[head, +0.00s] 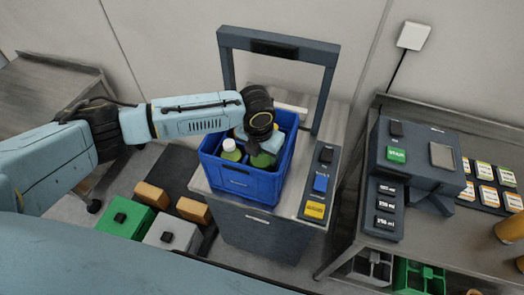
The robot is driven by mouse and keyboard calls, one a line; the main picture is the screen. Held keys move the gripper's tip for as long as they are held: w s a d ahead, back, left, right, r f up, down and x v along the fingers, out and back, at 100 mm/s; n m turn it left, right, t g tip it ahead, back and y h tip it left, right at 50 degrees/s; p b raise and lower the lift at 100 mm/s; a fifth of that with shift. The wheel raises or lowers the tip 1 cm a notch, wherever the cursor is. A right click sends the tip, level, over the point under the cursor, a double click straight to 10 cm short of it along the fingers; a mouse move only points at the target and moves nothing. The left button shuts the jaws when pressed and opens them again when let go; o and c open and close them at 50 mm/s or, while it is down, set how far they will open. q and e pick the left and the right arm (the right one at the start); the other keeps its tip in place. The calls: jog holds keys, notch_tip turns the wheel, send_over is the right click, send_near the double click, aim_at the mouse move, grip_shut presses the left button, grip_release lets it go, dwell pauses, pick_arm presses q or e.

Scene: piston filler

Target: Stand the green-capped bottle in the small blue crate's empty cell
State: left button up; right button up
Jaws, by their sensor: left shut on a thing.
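The small blue crate (240,185) stands on a grey stand in the middle of the head view. A bottle with a pale, whitish-green cap (230,150) stands in its left part. My left gripper (258,150) reaches over the crate from the left and points down into it. It is shut on a green bottle (263,160) inside the crate, beside the first bottle. The gripper and wrist cover most of the held bottle and its cap, and they hide part of the crate's cells. My right gripper is not in view.
A dark frame (280,42) arches over the stand behind the crate. A control box (420,155) stands on the right-hand table. Green and grey boxes (125,218) sit low at left.

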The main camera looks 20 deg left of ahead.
pick_arm(q)
jog(key=shift+f, duration=0.5)
jog(key=o, duration=1.4)
jog(key=shift+r, duration=0.1)
jog(key=shift+r, duration=0.35)
jog(key=r, duration=0.4)
jog(key=s+r, duration=0.1)
jog(key=r, duration=0.3)
jog(key=r+b, duration=0.1)
jog(key=r, duration=0.3)
jog(key=shift+s+a+r, duration=0.1)
jog(key=shift+s+a, duration=0.05)
jog(key=shift+s, duration=0.05)
